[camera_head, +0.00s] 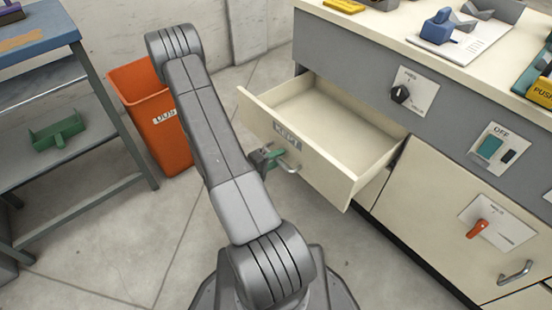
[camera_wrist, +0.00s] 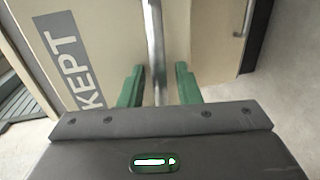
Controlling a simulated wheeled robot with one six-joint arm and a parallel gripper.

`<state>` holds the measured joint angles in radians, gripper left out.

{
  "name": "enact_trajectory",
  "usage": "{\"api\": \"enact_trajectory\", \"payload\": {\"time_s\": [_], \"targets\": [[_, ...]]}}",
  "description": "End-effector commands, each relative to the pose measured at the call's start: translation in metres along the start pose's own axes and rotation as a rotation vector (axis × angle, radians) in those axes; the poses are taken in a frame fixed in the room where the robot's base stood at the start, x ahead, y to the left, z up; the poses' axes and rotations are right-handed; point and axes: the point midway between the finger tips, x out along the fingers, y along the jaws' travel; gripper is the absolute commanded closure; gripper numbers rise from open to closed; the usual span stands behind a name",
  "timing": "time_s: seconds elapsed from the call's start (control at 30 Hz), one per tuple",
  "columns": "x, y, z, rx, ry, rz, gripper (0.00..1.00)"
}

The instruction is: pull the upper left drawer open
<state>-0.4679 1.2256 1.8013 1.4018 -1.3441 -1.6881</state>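The upper left drawer (camera_head: 330,160) of the cabinet is pulled out far, and its cream interior looks empty. Its front carries a KEPT label (camera_head: 286,131), which also shows in the wrist view (camera_wrist: 72,58). A metal bar handle (camera_head: 289,166) is on the drawer front. My gripper (camera_head: 274,158) is at this handle. In the wrist view, the handle bar (camera_wrist: 155,45) stands between the green fingers of my gripper (camera_wrist: 159,88), with a visible gap on each side. The fingers are open around the bar.
An orange bin (camera_head: 155,118) stands behind my arm. A blue-topped shelf unit (camera_head: 45,50) with a green tray (camera_head: 57,132) is at the left. A closed cabinet front with a handle (camera_head: 516,272) and a red switch (camera_head: 477,229) is at the right. Floor in front is clear.

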Motion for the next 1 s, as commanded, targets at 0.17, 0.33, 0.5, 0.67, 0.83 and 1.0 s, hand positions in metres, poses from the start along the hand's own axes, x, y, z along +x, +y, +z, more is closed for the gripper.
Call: {"api": "enact_trajectory", "payload": {"time_s": [0.17, 0.33, 0.5, 0.67, 0.83, 1.0], "targets": [[-0.003, 0.001, -0.001, -0.001, 0.002, 0.0, 0.7], [-0.022, 0.002, -0.001, -0.003, 0.005, 0.0, 0.7], [-0.054, 0.002, -0.001, -0.002, 0.005, 0.0, 0.7], [-0.084, 0.002, -0.001, -0.001, 0.007, 0.0, 0.7], [-0.112, 0.002, -0.001, -0.001, 0.004, 0.0, 0.7], [-0.131, 0.001, -0.001, -0.001, 0.003, 0.001, 0.7]]}}
